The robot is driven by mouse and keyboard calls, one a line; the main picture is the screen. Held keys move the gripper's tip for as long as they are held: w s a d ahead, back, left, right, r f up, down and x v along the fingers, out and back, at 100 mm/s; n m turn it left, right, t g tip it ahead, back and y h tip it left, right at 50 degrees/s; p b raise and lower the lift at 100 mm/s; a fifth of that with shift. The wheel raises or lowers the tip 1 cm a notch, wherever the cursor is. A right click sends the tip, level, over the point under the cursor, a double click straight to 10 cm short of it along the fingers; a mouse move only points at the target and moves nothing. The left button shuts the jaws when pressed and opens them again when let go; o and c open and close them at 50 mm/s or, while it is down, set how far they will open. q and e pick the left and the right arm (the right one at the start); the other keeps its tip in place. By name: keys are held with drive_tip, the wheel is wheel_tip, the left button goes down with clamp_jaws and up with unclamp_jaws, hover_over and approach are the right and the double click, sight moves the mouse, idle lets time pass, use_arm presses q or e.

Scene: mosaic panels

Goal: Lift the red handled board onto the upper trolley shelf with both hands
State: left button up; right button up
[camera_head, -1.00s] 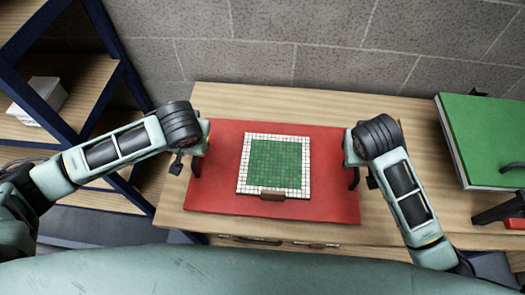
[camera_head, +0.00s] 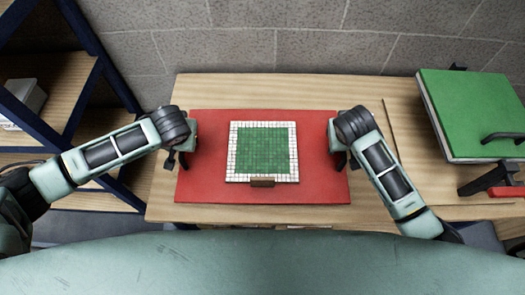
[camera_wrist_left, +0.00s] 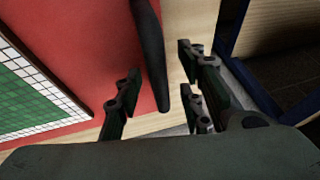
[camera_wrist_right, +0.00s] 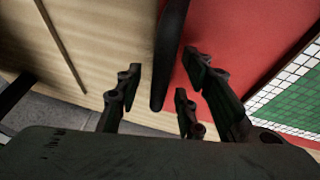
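The red board (camera_head: 210,190) lies flat on the wooden table, carrying a white-edged green mosaic panel (camera_head: 262,150). My left gripper (camera_head: 182,158) is at its left edge and my right gripper (camera_head: 345,158) at its right edge. In the left wrist view, a black handle (camera_wrist_left: 153,60) lies between the spread fingers of my left gripper (camera_wrist_left: 160,95). In the right wrist view, the other black handle (camera_wrist_right: 168,60) lies between the spread fingers of my right gripper (camera_wrist_right: 160,90). Gaps show beside both handles. A blue-framed unit with wooden shelves (camera_head: 65,85) stands at the left.
A green-topped board with a black handle (camera_head: 475,110) is at the table's right, near a black and red tool (camera_head: 500,182). A thin stick (camera_head: 390,130) lies right of the red board. A white stack (camera_head: 25,100) occupies a left shelf. A block wall (camera_head: 280,40) closes the back.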

use_arm(q)
clamp_jaws()
use_arm(e)
clamp_jaws()
idle(0.5)
use_arm(q)
drive_tip(key=shift+w+r, duration=0.15)
drive_tip(key=shift+r, duration=0.05)
use_arm(e)
drive_tip(key=shift+w+r, duration=0.15)
drive_tip(key=shift+w, duration=0.05)
